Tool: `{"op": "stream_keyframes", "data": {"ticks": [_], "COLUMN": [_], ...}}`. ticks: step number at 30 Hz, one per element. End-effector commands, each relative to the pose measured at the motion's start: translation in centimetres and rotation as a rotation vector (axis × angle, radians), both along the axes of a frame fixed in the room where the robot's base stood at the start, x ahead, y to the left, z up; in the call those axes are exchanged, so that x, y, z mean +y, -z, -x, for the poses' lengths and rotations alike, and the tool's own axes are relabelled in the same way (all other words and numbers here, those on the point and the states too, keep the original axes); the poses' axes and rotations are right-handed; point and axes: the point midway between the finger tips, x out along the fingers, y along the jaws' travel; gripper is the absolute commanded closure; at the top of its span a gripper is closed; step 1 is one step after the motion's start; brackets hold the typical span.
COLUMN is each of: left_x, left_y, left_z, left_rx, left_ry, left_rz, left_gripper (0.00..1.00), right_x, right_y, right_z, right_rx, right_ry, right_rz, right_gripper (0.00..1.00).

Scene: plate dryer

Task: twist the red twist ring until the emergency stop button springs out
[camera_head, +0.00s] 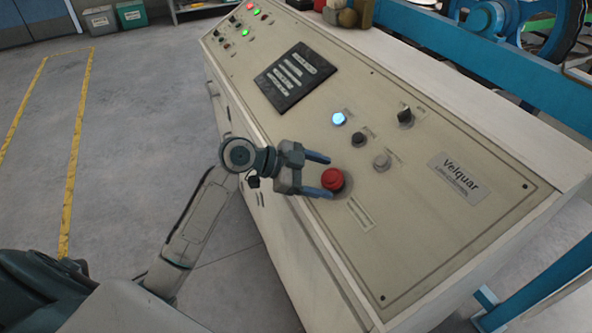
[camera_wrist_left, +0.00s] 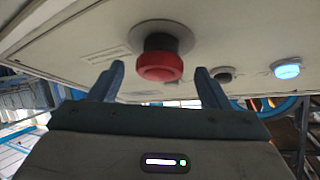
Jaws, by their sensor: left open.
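The emergency stop button with its red twist ring (camera_head: 332,179) sits on the sloped beige control panel (camera_head: 400,230), near the panel's front edge. In the left wrist view the red ring (camera_wrist_left: 160,67) shows on a dark stem with a round grey base. My left gripper (camera_head: 324,174) is open and empty, with blue fingers reaching toward the button from the left. In the left wrist view its fingertips (camera_wrist_left: 160,72) stand on either side of the red ring, with a gap to each side. My right gripper is not in view.
A lit blue-white button (camera_head: 338,118), a black button (camera_head: 359,139), a grey button (camera_head: 382,160) and a black rotary switch (camera_head: 405,116) stand on the panel beyond the red button. A dark display plate (camera_head: 296,76) lies farther left. Blue machine framing (camera_head: 480,60) runs behind the console.

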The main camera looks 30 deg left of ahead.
Motion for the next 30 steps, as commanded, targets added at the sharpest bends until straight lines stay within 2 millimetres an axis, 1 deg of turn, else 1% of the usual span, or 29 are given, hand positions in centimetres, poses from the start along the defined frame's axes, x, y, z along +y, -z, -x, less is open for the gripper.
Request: {"op": "stream_keyframes", "data": {"ticks": [1, 6, 15, 21, 30], "left_x": [0.7, 2.5, 4.9, 5.7, 5.8], "left_y": [0.0, -1.0, -2.4, -3.0, -3.2], "left_z": [0.4, 1.5, 3.0, 3.6, 3.7], "left_rx": [-0.001, 0.000, 0.001, 0.002, 0.003], "left_ry": [-0.001, 0.000, -0.001, 0.000, 0.001], "left_rz": [-0.006, -0.007, -0.004, -0.001, 0.000], "left_gripper": [0.29, 0.29, 0.29, 0.29, 0.29], "right_x": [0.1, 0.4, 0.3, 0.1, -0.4], "right_y": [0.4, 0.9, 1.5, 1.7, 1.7], "right_z": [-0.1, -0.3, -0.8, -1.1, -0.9], "right_rx": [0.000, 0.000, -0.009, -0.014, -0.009], "right_ry": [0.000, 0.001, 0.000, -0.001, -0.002], "right_rz": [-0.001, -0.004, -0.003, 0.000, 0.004], "right_gripper": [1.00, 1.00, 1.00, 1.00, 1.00]}}
